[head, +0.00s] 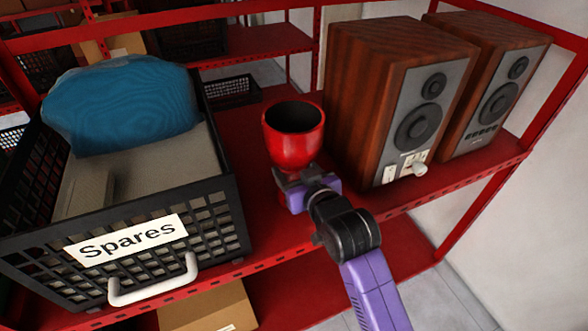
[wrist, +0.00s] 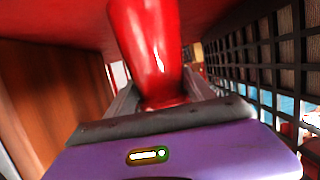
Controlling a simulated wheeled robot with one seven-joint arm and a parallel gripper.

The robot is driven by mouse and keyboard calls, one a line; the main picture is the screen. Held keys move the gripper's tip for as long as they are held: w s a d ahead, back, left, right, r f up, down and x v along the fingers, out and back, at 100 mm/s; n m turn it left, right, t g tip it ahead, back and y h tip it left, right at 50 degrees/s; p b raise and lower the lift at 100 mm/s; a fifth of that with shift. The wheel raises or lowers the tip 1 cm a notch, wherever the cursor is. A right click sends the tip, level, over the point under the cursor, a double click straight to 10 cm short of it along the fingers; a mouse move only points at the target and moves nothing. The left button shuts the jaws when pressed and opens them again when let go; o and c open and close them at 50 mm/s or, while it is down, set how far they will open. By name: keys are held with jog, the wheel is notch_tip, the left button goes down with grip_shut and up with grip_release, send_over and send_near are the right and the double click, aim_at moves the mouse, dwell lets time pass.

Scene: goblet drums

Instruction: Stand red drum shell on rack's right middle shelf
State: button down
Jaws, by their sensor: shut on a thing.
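The red drum shell (head: 291,134) is a glossy goblet with a dark open mouth facing up. It looks upright, over the red shelf (head: 400,190) between the black crate and the nearer speaker. My gripper (head: 297,180) is shut on its narrow part, below the bowl. In the wrist view the red drum shell (wrist: 152,45) sits between the fingers of my gripper (wrist: 165,100). My gripper hides most of the drum's lower part in the head view, and I cannot tell whether its foot touches the shelf.
Two wooden speakers (head: 372,95) (head: 497,80) stand on the right. A small black basket (head: 232,92) lies behind. The gap around the drum is narrow.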

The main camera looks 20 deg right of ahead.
jog(key=shift+c, duration=1.9)
grip_release()
jog(key=shift+f, duration=0.1)
jog(key=v, duration=1.2)
jog(key=shift+b, duration=0.35)
jog(key=s+f, duration=0.4)
jog(key=s, duration=0.4)
jog(key=s+f, duration=0.4)
jog(key=s, duration=0.3)
jog(key=f+v, duration=0.2)
jog(key=v, duration=1.5)
jog(key=shift+s+f, duration=0.2)
jog(key=shift+s, duration=0.35)
